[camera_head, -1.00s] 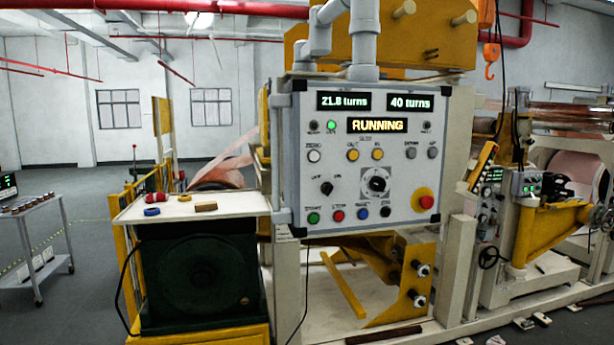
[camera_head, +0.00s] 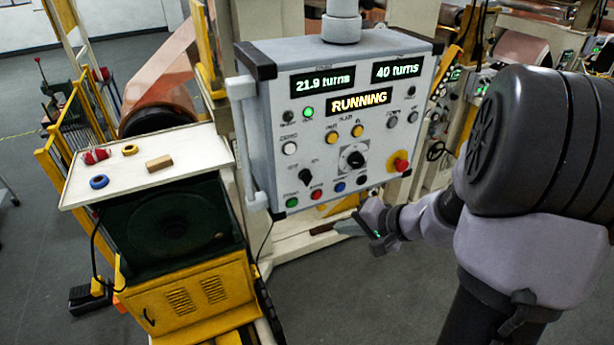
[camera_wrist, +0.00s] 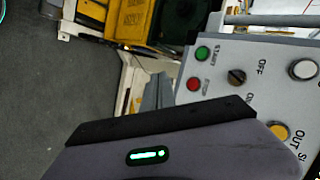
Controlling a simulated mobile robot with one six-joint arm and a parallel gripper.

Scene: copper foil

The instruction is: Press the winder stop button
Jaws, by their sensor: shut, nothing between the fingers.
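The grey control panel (camera_head: 262,125) reads RUNNING, with 21.9 turns and 40 turns on its displays. Its bottom row holds a green button (camera_head: 291,202), a small red button (camera_head: 316,194), a blue one (camera_head: 340,187) and a black one. A larger red mushroom button on yellow (camera_head: 400,162) sits at the lower right. My gripper (camera_head: 345,227) is shut and empty, below the panel's lower edge and apart from the buttons. In the wrist view the gripper's grey fingers (camera_wrist: 158,92) appear just left of the red button (camera_wrist: 193,84); the green button (camera_wrist: 202,53) is labelled START.
A white-topped stand (camera_head: 205,150) left of the panel carries a red spool (camera_head: 96,156), rings and a wooden block (camera_head: 159,163). A yellow base (camera_head: 190,300) is below it. A grey handle rail (camera_head: 245,140) runs along the panel's left side. Grey floor is clear at the front.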

